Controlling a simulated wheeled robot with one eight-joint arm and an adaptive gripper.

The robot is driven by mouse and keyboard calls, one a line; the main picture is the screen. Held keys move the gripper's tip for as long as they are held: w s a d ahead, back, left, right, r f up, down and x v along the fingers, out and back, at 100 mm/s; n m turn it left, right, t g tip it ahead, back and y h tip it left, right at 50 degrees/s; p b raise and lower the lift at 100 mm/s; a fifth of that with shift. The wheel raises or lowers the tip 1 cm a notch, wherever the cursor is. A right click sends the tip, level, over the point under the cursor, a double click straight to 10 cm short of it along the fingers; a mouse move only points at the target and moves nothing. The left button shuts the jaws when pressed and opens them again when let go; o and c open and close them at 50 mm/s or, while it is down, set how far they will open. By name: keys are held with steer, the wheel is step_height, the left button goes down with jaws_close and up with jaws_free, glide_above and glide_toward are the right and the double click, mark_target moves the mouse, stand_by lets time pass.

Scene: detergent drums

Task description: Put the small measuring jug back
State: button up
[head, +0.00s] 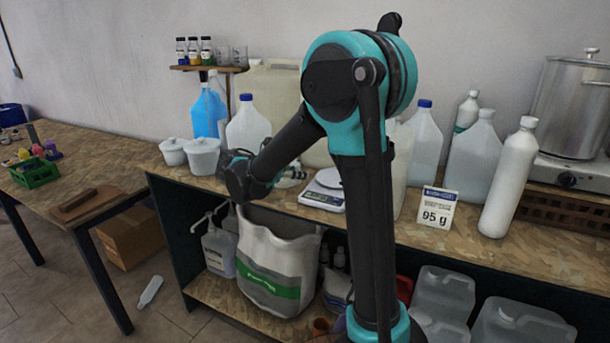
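My gripper (291,175) is low over the workbench, just left of a white kitchen scale (322,190). It is small and partly hidden by my own arm, and I cannot tell whether its fingers are open or shut or hold anything. Two small clear cups or jugs, a left one (223,56) and a right one (240,56), stand on the wall shelf (207,68). I cannot tell whether either is the small measuring jug. No other jug is clearly visible near my gripper.
Two white lidded tubs (203,156) stand left of my gripper. Behind are a blue-filled bottle (204,112) and large pale jugs (249,127). A "95 g" card (437,207), a white bottle (508,180) and a steel pot (570,105) are at right. The bench's front strip is partly clear.

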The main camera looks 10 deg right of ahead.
steer(key=v, duration=0.8)
steer(key=shift+a, duration=0.1)
